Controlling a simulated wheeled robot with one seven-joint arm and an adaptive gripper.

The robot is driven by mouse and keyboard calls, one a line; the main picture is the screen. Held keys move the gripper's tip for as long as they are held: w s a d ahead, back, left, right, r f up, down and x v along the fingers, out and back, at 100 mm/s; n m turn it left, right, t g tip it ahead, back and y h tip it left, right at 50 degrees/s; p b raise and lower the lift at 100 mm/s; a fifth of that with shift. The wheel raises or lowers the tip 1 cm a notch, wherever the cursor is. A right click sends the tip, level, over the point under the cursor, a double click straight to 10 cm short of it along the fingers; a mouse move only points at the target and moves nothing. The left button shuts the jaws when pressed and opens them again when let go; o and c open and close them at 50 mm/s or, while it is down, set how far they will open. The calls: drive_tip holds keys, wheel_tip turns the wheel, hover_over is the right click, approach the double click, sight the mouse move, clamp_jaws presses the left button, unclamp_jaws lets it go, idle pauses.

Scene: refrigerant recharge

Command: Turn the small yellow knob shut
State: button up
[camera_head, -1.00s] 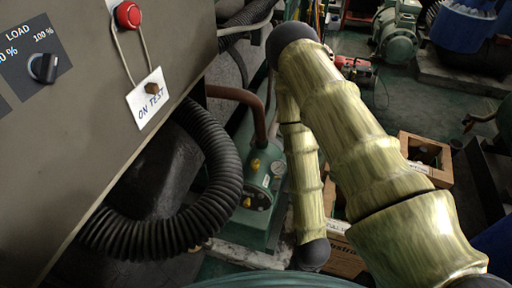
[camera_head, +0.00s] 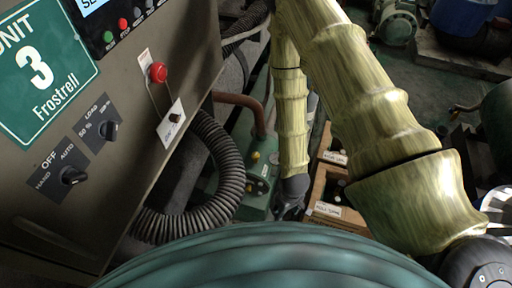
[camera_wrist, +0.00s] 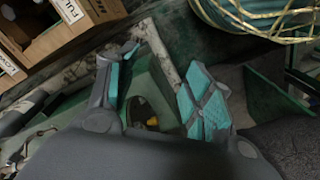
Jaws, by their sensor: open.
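A green machine unit (camera_head: 258,203) stands low behind the black corrugated hose. It carries a yellow knob (camera_head: 255,156) on top and another yellow spot (camera_head: 249,187) on its dark front panel. In the wrist view a small yellow knob (camera_wrist: 152,121) on a dark round base shows low between my fingers. I cannot tell which of the two it is. My gripper (camera_wrist: 162,60) is open, with nothing between its teal-padded fingers. In the head view my gripper (camera_head: 290,208) hangs just right of the green unit, its fingertips partly hidden.
A grey control cabinet (camera_head: 130,150) with switches and a red button (camera_head: 158,72) fills the left. The black corrugated hose (camera_head: 226,165) curves beside the unit. An open wooden crate (camera_head: 330,212) stands to the right.

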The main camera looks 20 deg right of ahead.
drive_tip(key=w+a+r+n, duration=0.1)
drive_tip(key=w+r+n, duration=0.1)
drive_tip(key=w, duration=0.6)
drive_tip(key=w+a+r+n, duration=0.1)
drive_tip(key=w+r+n, duration=0.1)
drive_tip(key=w, duration=0.6)
wheel_tip(320, 180, up, 6)
drive_tip(key=n, duration=0.4)
hover_over(256, 155)
drive_tip(key=shift+w+f+p, duration=0.1)
drive_tip(key=shift+f+p, duration=1.5)
drive_tip(key=shift+f, duration=3.65)
drive_tip(key=c, duration=1)
